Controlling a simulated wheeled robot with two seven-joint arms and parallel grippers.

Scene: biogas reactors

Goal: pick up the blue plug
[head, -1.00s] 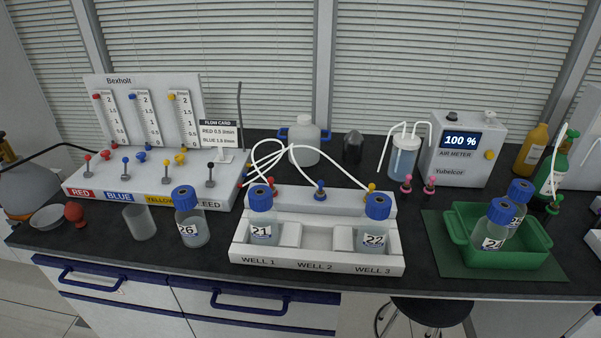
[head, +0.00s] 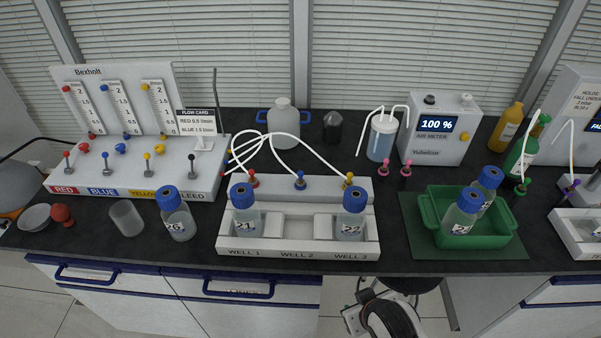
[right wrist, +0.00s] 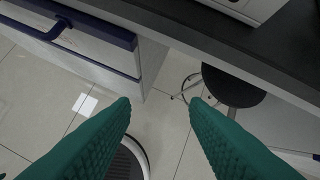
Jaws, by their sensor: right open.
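The blue plug (head: 300,181) stands in the raised back ledge of the white well rack (head: 300,252), behind WELL 2, with a white tube at it. A red plug (head: 253,180) is to its left and a yellow plug (head: 349,179) to its right. My right gripper (right wrist: 162,103) shows in the right wrist view as two green ribbed fingers, apart and empty. It is over the floor in front of the counter, away from the plug. My left gripper is not in view.
Capped bottles (head: 243,213) (head: 351,216) sit in wells 1 and 3, and bottle 26 (head: 177,217) stands left of the rack. A green tray (head: 480,242) with two bottles is to the right. A stool (right wrist: 233,88) stands under the counter edge (right wrist: 230,55).

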